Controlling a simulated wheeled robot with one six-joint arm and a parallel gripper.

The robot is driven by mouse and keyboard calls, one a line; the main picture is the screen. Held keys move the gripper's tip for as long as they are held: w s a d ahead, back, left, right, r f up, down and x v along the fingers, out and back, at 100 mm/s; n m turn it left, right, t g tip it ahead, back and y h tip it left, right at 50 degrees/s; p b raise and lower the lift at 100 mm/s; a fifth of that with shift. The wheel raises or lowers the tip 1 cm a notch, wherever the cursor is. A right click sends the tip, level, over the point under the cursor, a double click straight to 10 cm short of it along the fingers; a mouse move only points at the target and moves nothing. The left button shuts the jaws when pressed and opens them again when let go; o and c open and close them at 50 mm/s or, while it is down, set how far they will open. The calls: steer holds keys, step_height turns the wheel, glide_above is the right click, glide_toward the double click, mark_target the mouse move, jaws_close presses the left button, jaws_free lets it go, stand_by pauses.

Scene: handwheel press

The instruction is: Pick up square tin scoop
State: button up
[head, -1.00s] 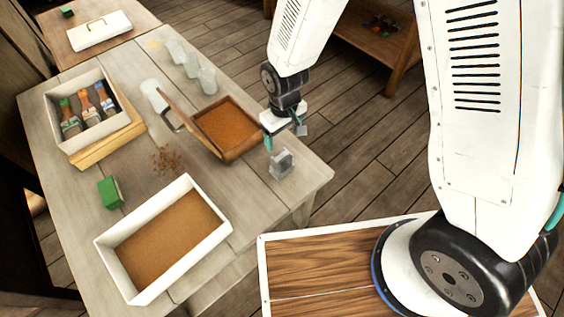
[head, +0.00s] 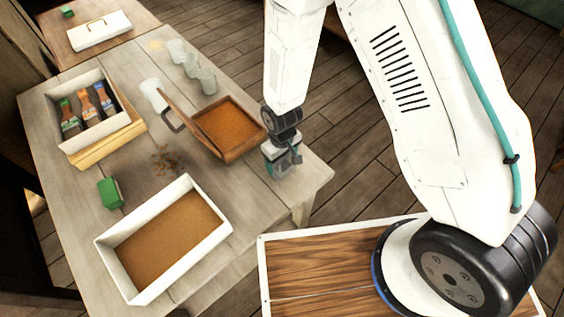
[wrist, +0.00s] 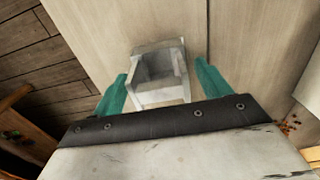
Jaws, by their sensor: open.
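The square tin scoop (wrist: 160,70) is a grey, box-shaped metal piece on the pale wooden table. In the wrist view it lies between and just ahead of the two teal fingers of my gripper (wrist: 163,85), which are spread apart with a gap on each side of it. In the head view my gripper (head: 284,162) is down over the scoop near the table's right corner. There the gripper covers most of the scoop, and only a grey part (head: 279,174) shows below it.
A wooden box (head: 232,150) of orange-brown material stands close left of my gripper. A white tray (head: 222,236), a green block (head: 110,193), a box of brushes (head: 61,145) and several clear cups (head: 207,80) share the table. The table's right edge is near.

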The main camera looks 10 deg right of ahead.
steer(key=c, duration=1.1)
steer(key=shift+o, duration=0.2)
